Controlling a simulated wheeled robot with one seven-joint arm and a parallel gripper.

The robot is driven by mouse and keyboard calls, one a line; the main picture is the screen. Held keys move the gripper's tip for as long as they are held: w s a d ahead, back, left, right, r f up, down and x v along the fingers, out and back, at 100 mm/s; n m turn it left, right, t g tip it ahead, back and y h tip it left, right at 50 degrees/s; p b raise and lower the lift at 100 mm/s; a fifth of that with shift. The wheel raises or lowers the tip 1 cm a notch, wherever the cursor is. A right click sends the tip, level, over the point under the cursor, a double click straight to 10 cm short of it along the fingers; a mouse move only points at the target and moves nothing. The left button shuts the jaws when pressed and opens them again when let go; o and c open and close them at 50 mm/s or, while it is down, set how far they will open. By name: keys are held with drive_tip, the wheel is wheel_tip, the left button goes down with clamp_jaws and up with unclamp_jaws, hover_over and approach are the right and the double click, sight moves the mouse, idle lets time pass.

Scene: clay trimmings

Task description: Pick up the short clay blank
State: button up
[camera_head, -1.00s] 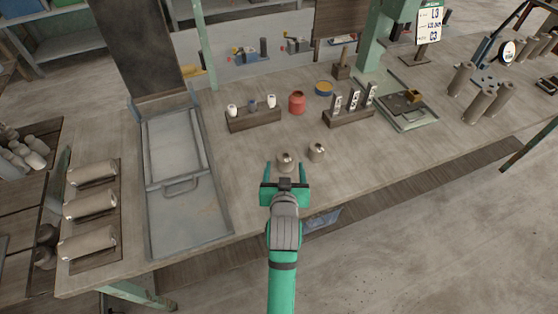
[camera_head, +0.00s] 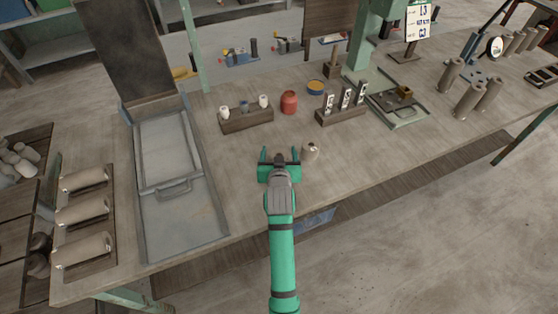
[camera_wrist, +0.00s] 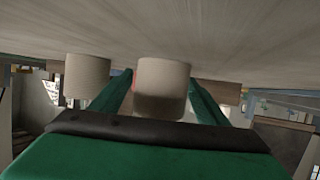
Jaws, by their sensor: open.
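Two short, pale clay blanks stand upright on the bench. One clay blank (camera_wrist: 162,82) is between my open fingers in the wrist view, which shows the bench upside down; in the head view my gripper (camera_head: 280,152) hides most or all of it. I cannot tell whether the fingers touch it. The other clay blank (camera_head: 310,151) stands just right of my gripper in the head view, and it also shows in the wrist view (camera_wrist: 87,77) left of the fingers. I cannot tell which blank is shorter.
A red jar (camera_head: 289,102), a dark rack with small pots (camera_head: 247,125) and a rack with labelled pieces (camera_head: 341,117) stand behind. A grey metal tray (camera_head: 183,215) lies left. Tall clay cylinders (camera_head: 467,101) stand right. The bench front edge is close.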

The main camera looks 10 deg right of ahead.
drive_tip(key=shift+w, duration=0.1)
drive_tip(key=shift+c, duration=0.3)
drive_tip(key=c, duration=1.2)
drive_tip(key=shift+c, duration=0.2)
